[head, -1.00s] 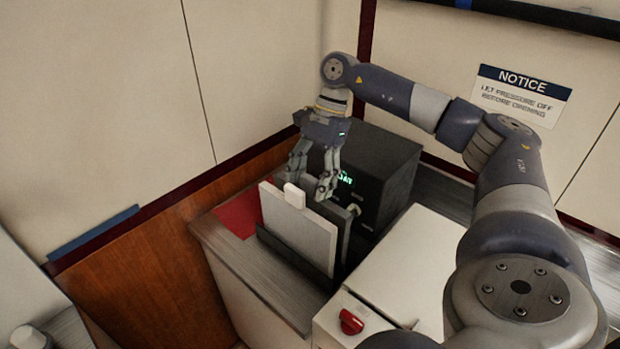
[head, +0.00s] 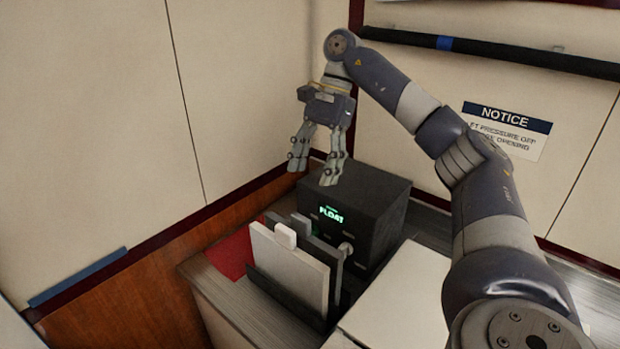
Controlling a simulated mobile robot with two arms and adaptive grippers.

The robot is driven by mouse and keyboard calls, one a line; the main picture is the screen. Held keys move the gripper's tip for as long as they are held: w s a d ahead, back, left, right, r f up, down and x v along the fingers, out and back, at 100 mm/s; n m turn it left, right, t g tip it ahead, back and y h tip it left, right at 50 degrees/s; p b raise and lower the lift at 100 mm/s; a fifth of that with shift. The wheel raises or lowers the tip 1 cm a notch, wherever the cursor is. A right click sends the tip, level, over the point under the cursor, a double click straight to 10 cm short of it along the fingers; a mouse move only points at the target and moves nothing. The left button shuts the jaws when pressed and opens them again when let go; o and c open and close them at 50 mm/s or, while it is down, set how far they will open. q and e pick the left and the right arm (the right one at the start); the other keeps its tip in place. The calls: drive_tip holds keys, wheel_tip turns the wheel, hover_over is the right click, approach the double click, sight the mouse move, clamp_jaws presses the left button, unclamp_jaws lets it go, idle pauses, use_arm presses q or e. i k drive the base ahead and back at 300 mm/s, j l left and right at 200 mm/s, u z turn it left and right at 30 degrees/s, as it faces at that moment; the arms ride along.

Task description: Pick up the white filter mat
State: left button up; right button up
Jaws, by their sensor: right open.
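A white upright panel (head: 288,270) with a small white tab (head: 286,236) on its top edge stands in a dark slotted holder (head: 272,287) on the counter. It looks like the white filter mat. A grey panel (head: 322,258) stands just behind it, partly hidden. My right gripper (head: 312,174) is open and empty, fingers pointing down, above and behind the panels and apart from them. My left gripper is not in view.
A black box (head: 367,202) with a lit green "FLOAT" display stands right behind the panels. A white box top (head: 396,295) is at their right. A red mat (head: 233,252) lies at their left. Walls close the corner behind.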

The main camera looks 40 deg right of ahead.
sight(276, 256)
drive_tip(key=z, duration=1.25)
